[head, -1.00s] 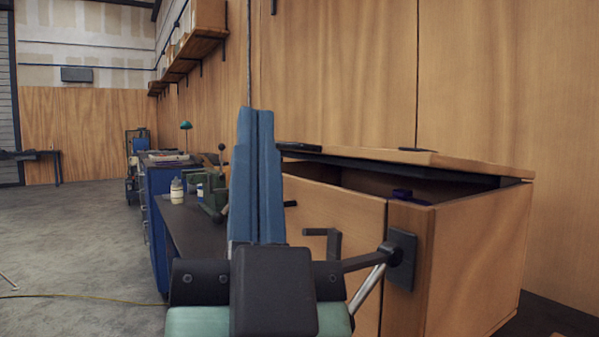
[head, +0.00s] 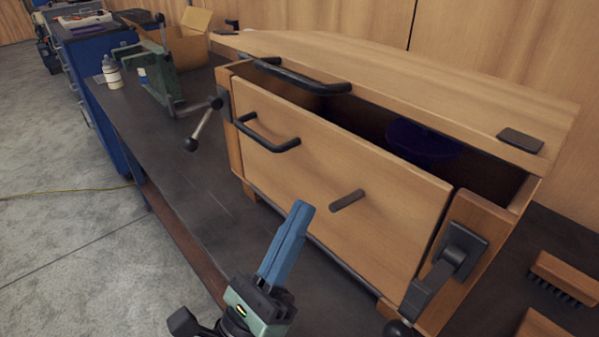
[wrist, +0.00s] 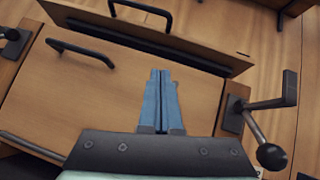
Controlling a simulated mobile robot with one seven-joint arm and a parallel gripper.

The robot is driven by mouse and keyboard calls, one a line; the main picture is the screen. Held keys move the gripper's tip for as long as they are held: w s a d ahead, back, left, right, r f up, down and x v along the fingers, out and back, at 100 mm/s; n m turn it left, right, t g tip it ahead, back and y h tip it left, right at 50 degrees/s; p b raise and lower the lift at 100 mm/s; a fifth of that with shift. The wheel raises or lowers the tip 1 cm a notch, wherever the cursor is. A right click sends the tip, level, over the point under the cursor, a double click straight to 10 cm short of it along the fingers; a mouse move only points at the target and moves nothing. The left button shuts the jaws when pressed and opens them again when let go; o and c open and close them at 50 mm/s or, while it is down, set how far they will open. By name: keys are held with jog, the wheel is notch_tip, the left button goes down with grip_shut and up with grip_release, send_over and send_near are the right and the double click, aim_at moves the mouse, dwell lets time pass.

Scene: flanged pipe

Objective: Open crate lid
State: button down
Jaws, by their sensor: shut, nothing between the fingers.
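The wooden crate (head: 320,175) stands on a dark bench, its lid (head: 430,80) partly raised. A gap shows along the front, with a dark blue thing (head: 420,140) inside. A black bar handle (head: 305,80) is on the lid's front edge; it also shows in the wrist view (wrist: 142,10). Another black handle (head: 265,138) is on the crate's front panel. My gripper (head: 301,206), with blue fingers, is shut and empty in front of the front panel. In the wrist view its fingertips (wrist: 162,72) point toward the lid edge, apart from both handles.
Lever latches stand at the crate's left (head: 205,122) and right (head: 450,262) corners; the right one is near my gripper's side. A green vise (head: 170,65), a bottle (head: 112,72) and a cardboard box (head: 180,35) are at left. A brush (head: 562,278) lies at right.

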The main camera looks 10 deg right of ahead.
jog(key=p+x, duration=0.2)
jog(key=x, duration=0.6)
jog(key=shift+w+d+r, duration=0.2)
jog(key=shift+r, duration=0.1)
